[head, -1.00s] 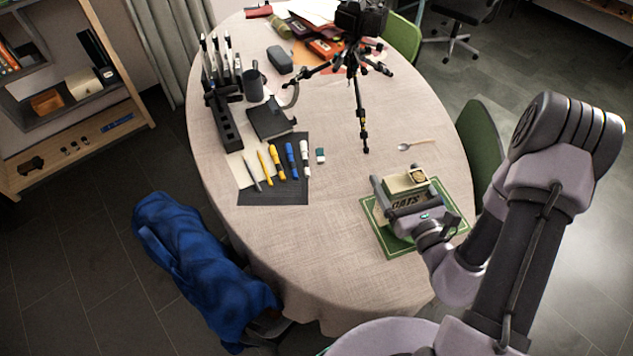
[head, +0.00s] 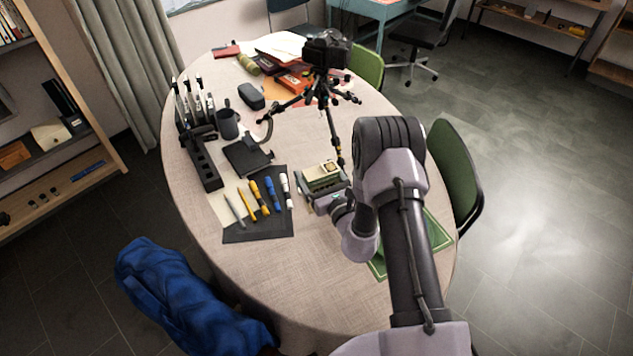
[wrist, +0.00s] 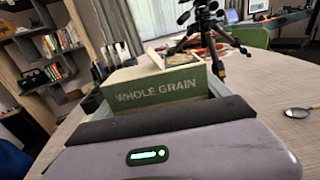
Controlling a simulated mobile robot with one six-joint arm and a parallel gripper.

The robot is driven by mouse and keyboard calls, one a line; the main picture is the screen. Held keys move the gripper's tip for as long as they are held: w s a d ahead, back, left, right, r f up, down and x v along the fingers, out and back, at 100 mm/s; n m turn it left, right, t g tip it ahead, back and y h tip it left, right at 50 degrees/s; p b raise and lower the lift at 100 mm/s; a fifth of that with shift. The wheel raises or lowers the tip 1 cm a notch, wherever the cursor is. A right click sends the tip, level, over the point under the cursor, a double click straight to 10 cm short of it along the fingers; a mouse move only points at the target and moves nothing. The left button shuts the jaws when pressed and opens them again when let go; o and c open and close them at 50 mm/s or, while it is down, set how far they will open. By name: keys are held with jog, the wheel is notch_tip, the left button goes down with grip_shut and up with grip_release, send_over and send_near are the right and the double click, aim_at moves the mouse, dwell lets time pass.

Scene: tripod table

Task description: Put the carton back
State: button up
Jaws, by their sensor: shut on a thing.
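The carton (head: 322,171), cream and green, is held in my gripper (head: 323,186) over the middle of the table, to the right of the pens. In the wrist view the carton (wrist: 160,92) stands between my fingers, with "WHOLE GRAIN" on its green side. My gripper is shut on it. The green mat (head: 440,232) lies to the right, partly hidden behind my arm. The carton is off the mat. I cannot tell how high its bottom is above the cloth, because my gripper hides it.
A dark mat (head: 262,229) with several pens lies just left. A tripod with a camera (head: 326,48) stands behind, one leg close to the carton. A black book (head: 247,157) and mug (head: 228,124) are back left. A spoon (wrist: 297,112) shows in the wrist view.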

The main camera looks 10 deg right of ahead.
notch_tip(320, 180, down, 3)
jog(key=shift+b, duration=0.55)
